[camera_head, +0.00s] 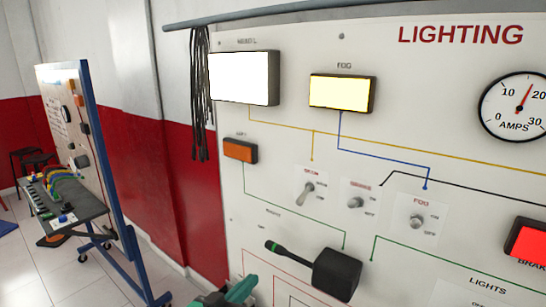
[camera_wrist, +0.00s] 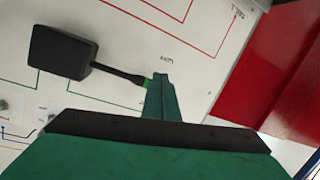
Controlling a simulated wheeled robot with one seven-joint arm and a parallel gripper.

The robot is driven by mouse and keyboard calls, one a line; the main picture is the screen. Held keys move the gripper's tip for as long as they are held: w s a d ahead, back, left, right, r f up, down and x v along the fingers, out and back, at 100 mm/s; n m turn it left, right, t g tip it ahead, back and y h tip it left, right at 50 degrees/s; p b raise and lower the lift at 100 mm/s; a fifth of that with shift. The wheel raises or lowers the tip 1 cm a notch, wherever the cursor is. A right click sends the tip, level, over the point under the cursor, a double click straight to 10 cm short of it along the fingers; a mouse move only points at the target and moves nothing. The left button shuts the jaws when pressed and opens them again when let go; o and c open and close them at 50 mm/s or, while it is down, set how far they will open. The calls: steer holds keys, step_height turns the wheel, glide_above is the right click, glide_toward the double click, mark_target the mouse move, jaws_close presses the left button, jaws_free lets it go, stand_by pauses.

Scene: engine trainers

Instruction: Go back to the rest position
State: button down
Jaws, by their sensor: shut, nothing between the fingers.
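My gripper (camera_wrist: 160,85) is shut and empty, its green fingers together in the wrist view. In the head view my gripper (camera_head: 240,291) shows only in part at the bottom edge, below the stalk lever. The stalk lever (camera_head: 288,249) is black with a green band and sticks out to the left from a black box (camera_head: 337,273) on the lighting panel. In the wrist view the lever's tip (camera_wrist: 146,83) appears right beside my fingertips. I cannot tell whether they touch.
The white lighting panel (camera_head: 290,145) fills the right side, with a lit white lamp (camera_head: 244,77), a lit yellow fog lamp (camera_head: 341,92), toggle switches and an ammeter (camera_head: 515,106). Black cables (camera_head: 201,95) hang at its left edge. Another trainer stand (camera_head: 110,170) stands at left; floor between is clear.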

steer(key=s+d+f+n+y, duration=0.25)
steer(key=s+f, duration=0.55)
steer(key=f, duration=0.4)
steer(key=s+d+f+n+y, duration=0.1)
steer(key=s+f+n+y, duration=0.3)
steer(key=s+f, duration=0.65)
steer(key=s+d+m, duration=0.1)
steer(key=s+m, duration=0.1)
steer(key=s, duration=0.9)
steer(key=s+d+m+t, duration=0.1)
steer(key=s+m, duration=0.1)
steer(key=s, duration=1)
steer(key=shift+d+r+y, duration=0.2)
steer(key=shift+d+y, duration=0.15)
steer(key=shift+d, duration=0.05)
steer(key=shift+w, duration=0.2)
steer(key=shift+s, duration=0.15)
